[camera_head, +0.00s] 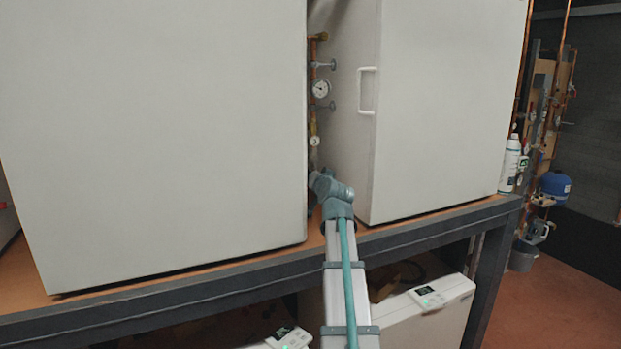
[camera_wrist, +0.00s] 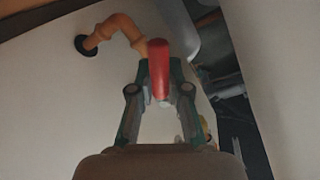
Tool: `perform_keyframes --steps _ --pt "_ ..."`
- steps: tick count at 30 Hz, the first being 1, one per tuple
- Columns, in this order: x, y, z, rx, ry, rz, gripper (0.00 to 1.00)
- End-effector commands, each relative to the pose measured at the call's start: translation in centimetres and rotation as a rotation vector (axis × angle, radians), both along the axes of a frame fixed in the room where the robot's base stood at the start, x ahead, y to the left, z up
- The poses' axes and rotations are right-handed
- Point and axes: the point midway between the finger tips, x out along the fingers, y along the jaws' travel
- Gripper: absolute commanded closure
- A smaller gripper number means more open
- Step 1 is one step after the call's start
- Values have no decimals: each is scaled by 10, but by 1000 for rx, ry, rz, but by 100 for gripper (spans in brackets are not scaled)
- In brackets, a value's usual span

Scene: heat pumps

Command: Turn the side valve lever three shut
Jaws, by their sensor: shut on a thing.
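In the wrist view, a red lever handle (camera_wrist: 159,68) stands upright between the fingertips of my gripper (camera_wrist: 160,90). The gripper is shut on it. An orange-brown bent pipe (camera_wrist: 124,28) runs from a dark round opening in the pale panel towards the lever. The valve body behind the handle is mostly hidden. In the head view, my arm reaches into the gap between two large white cabinets. My gripper and the lever are hidden there.
The left cabinet (camera_head: 150,130) and right cabinet (camera_head: 440,110) leave a narrow gap. A gauge (camera_head: 320,89) on a vertical pipe sits in it. The right cabinet has a white handle (camera_head: 367,91). The cabinets stand on a dark-edged bench (camera_head: 430,230). A grey pipe (camera_wrist: 178,30) is close beside the lever.

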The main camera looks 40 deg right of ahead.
Motion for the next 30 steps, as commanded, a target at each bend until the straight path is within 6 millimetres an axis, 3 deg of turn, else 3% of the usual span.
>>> perform_keyframes --steps 1,2,6,19,30 --pt "0 0 1 0 -2 0 100" --pt "0 0 1 -1 -1 0 82" --pt "0 0 0 0 -1 0 59" --pt "0 0 7 -2 -2 0 58" --pt "2 -1 68 -5 -5 0 58"
